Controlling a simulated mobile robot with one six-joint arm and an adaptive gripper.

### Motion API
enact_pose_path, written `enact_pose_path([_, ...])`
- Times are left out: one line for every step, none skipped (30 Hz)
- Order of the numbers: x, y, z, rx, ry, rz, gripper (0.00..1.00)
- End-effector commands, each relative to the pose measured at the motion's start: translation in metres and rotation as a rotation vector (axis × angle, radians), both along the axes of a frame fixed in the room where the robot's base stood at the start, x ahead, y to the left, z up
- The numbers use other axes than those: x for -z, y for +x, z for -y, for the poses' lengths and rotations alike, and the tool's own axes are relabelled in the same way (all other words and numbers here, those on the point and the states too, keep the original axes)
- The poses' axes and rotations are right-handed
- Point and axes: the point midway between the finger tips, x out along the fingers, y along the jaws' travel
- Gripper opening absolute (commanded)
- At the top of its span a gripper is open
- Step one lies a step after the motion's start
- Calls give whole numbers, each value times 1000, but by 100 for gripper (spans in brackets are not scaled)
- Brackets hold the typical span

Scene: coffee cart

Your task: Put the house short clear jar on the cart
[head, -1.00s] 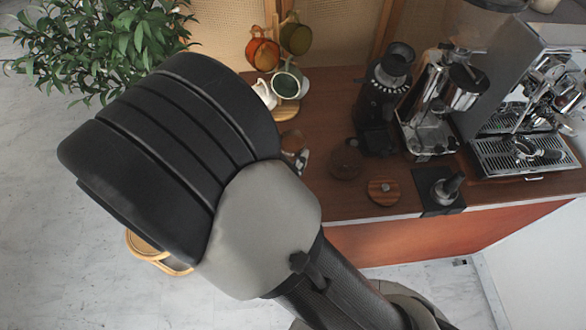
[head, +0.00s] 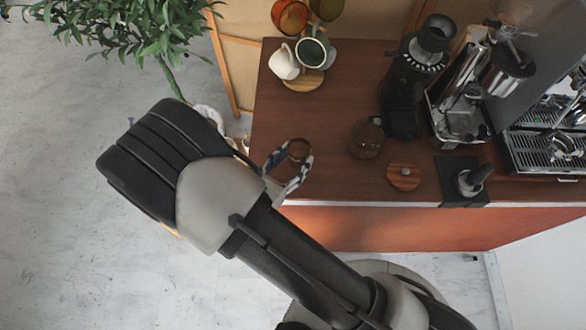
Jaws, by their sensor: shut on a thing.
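My gripper (head: 294,160) is shut on a small see-through jar (head: 299,149) that looks brown against the wood. I take it to be the short clear jar; it is partly hidden by the fingers. It appears over the front left part of the cart's brown wooden top (head: 330,180). Whether it touches the top or hangs above it I cannot tell. My arm covers the cart's front left corner.
A round glass vessel (head: 366,138) stands to the right of my gripper, with a wooden disc (head: 403,177) and a tamper (head: 472,180) beyond. A black grinder (head: 404,85) and espresso machine (head: 545,145) stand further right. A cup stand (head: 304,82) is behind.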

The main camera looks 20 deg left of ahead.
Motion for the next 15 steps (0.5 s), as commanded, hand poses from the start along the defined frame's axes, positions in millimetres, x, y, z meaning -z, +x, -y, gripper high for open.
enact_pose_path([4, 0, 0, 0, 0, 1, 18])
enact_pose_path([7, 0, 0, 0, 0, 1, 18])
enact_pose_path([13, 0, 0, 0, -2, 0, 18])
enact_pose_path([18, 0, 0, 0, -2, 0, 18])
enact_pose_path([23, 0, 0, -1, -3, 0, 18])
enact_pose_path([30, 0, 0, 0, -4, 0, 18])
enact_pose_path([34, 0, 0, 0, -3, 0, 18])
enact_pose_path([38, 0, 0, 1, -1, 1, 18])
enact_pose_path([41, 0, 0, 1, -1, 1, 18])
enact_pose_path([42, 0, 0, 0, 0, 1, 18])
enact_pose_path([42, 0, 0, 0, 0, 1, 18])
enact_pose_path([42, 0, 0, 0, 1, 1, 18])
enact_pose_path([41, 0, 0, 0, 1, 1, 18])
enact_pose_path([41, 0, 0, 0, 1, 1, 18])
enact_pose_path([41, 0, 0, 0, 1, 1, 18])
